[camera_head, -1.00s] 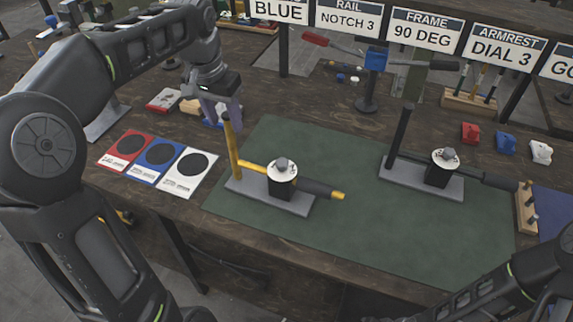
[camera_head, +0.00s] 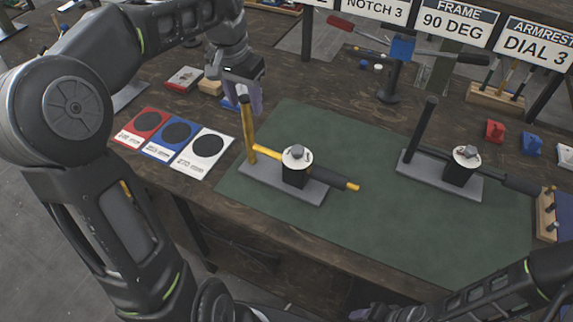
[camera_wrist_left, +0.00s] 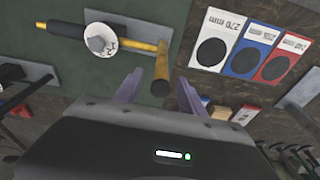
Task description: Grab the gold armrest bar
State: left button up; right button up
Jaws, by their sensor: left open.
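A gold upright bar (camera_head: 249,132) stands at the left end of the left fixture's grey base (camera_head: 305,193) on the green mat. A gold horizontal bar (camera_head: 268,150) runs from it to a black block with a white dial (camera_head: 297,157). My left gripper (camera_head: 248,100) is open at the upright bar's top, pointing down. In the left wrist view, the bar (camera_wrist_left: 162,68) shows between the two spread purple fingers (camera_wrist_left: 160,92), not visibly gripped. My right gripper (camera_head: 368,312) is partly visible at the bottom edge; its jaw state is unclear.
A second fixture with a dark upright (camera_head: 421,130) stands at right on the mat (camera_head: 350,225). Red, blue and white cards (camera_head: 176,136) lie left. A rack with dark and gold rods (camera_head: 495,97) stands at the back right, below hanging signs.

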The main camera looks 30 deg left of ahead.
aim_at(248, 114)
pick_arm(q)
jog(key=f, duration=0.3)
jog(key=f+p, duration=0.1)
jog(key=f, duration=0.1)
jog(key=shift+w, duration=0.4)
jog(key=shift+c, duration=0.2)
grip_shut()
dwell(0.4)
dwell(0.9)
